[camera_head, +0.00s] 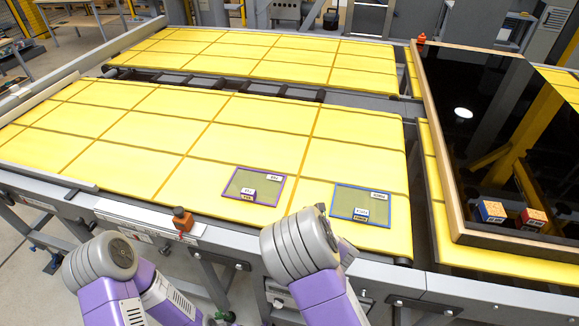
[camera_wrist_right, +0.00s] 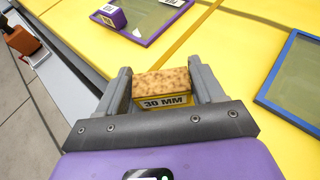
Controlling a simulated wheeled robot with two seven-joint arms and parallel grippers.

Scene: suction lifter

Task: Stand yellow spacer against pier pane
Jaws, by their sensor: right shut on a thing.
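The yellow spacer (camera_wrist_right: 166,102) has a speckled cork-like top and a "30 MM" label. My right gripper (camera_wrist_right: 160,74) is shut on it, one finger on each side, over the near edge of the yellow bed; its height is hard to tell. A purple-framed pane (camera_head: 270,176) and a blue-framed pane (camera_head: 346,191) lie flat on the bed. They also show in the wrist view, purple-framed (camera_wrist_right: 160,32) at upper left and blue-framed (camera_wrist_right: 291,78) at right. Their labels are too small to read, so I cannot tell which is the pier pane. My left gripper is not in view.
A small purple block (camera_wrist_right: 109,18) with a white label sits at the purple pane's corner. A large dark wood-framed pane (camera_head: 490,110) fills the right, with a blue block (camera_head: 491,211) and a red block (camera_head: 533,217) on it. An orange device (camera_head: 183,219) sits on the near rail.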

